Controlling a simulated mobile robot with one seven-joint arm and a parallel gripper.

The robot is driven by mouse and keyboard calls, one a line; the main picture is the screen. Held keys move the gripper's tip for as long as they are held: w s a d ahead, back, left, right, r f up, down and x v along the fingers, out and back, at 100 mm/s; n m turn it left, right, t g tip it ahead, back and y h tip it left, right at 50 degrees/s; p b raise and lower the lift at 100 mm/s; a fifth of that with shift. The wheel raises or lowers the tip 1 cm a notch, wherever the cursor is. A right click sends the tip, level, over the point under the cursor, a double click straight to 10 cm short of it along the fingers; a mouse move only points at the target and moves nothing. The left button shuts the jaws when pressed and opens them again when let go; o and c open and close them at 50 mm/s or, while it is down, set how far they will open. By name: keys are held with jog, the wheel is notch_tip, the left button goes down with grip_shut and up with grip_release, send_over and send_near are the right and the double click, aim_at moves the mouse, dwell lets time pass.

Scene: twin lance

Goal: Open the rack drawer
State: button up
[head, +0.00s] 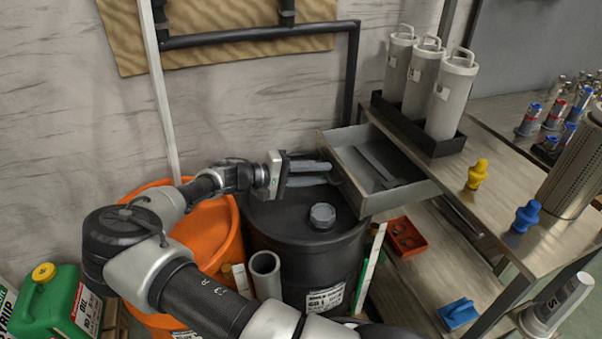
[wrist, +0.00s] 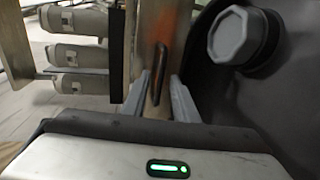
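The rack drawer (head: 402,198) is a grey metal tray on the left end of the metal rack table. It sticks out to the left, with its inside visible from above. Its narrow front panel also shows in the wrist view (wrist: 147,108), with a dark upright bar handle (wrist: 160,60). My gripper (head: 330,173) is at the drawer's front, above the black drum. In the wrist view its two grey fingers (wrist: 160,80) are apart, one on each side of the handle's line. A gap shows between them; I see no clear contact with the handle.
A black drum (head: 300,225) with a grey cap (head: 322,215) stands under my gripper, an orange drum (head: 210,235) beside it. Grey canisters (head: 450,95) stand in a black rack on the table (head: 510,190). A red bin (head: 405,238) sits below the drawer.

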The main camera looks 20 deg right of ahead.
jog(key=s+p+v, duration=0.1)
jog(key=p+v, duration=0.1)
jog(key=v, duration=1.5)
jog(key=shift+w, duration=0.5)
jog(key=s+d+r+m+g+y, duration=0.2)
jog(key=s+d+r+y, duration=0.3)
jog(key=s+y, duration=0.4)
jog(key=s+a+r+n+t+y, duration=0.1)
jog(key=s+a+r+t+y, duration=0.25)
jog(key=s+r, duration=0.5)
jog(key=s+a+r+n+t+y, duration=0.25)
jog(key=s+r+t, duration=0.25)
jog(key=s, duration=0.6)
notch_tip(320, 180, up, 22)
jog(key=p, duration=2.1)
jog(key=shift+d+f+m+y, duration=0.2)
jog(key=shift+d+m+y, duration=0.1)
jog(key=shift+d+m, duration=0.15)
jog(key=shift+s+a, duration=0.1)
